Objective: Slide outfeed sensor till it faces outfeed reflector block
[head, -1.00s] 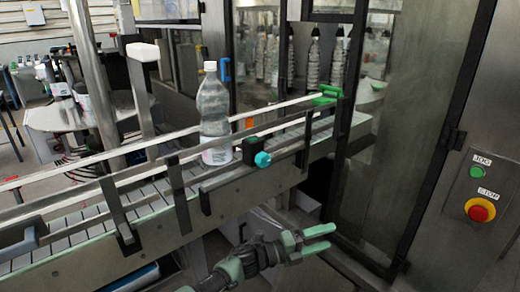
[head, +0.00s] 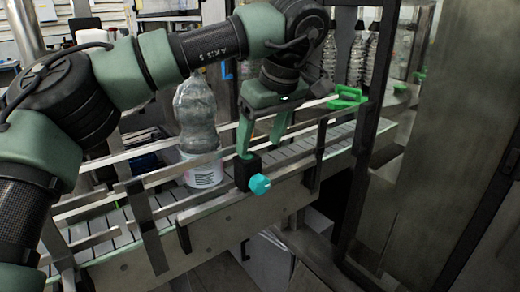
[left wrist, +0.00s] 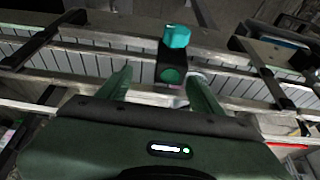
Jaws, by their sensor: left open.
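The outfeed sensor appears to be the black block (head: 247,172) with a teal knob (head: 259,185), mounted on the conveyor's near guide rail. In the left wrist view the black block (left wrist: 171,74) stands just beyond the fingertips, roughly between them, knob facing away. My left gripper (head: 260,146) points down over the conveyor, open, one finger close above the block. I cannot tell whether it touches. The left gripper also shows in the left wrist view (left wrist: 160,82). I cannot pick out the reflector block for certain. My right gripper is out of view.
A clear bottle (head: 196,120) with a white label stands on the conveyor (head: 135,255), left of the block and partly behind my left arm. A green bracket (head: 347,97) sits at the rails' right end. A machine panel (head: 435,150) bounds the right side.

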